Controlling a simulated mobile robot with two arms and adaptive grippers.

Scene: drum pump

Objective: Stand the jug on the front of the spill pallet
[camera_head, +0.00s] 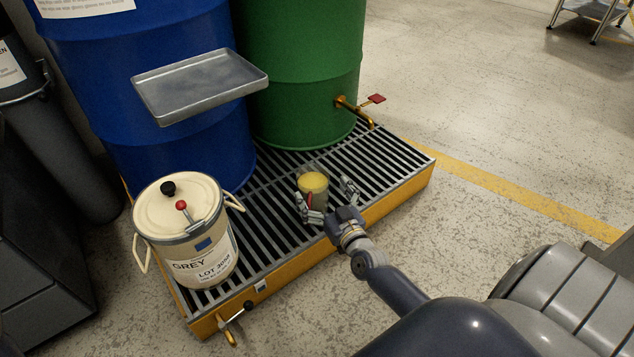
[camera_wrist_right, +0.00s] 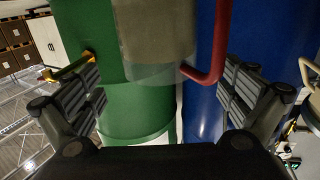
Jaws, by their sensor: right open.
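The jug (camera_head: 313,183) is a clear, greyish vessel with yellow in it and a red handle. It looks upright over the grating of the spill pallet (camera_head: 392,193), near the front edge and in front of the green drum. My right gripper (camera_head: 331,200) is open, its fingers spread at the jug's near side. In the right wrist view the jug (camera_wrist_right: 157,35) and its red handle (camera_wrist_right: 213,45) show beyond and between the open fingers (camera_wrist_right: 165,82). Whether the fingers touch it, I cannot tell. My left gripper is not in view.
A blue drum (camera_head: 150,100) and a green drum (camera_head: 305,75) with a brass tap (camera_head: 355,112) stand at the back. A metal tray (camera_head: 200,85) juts before the blue drum. A cream pail (camera_head: 190,235) occupies the pallet's left end. Grating right of the jug is bare.

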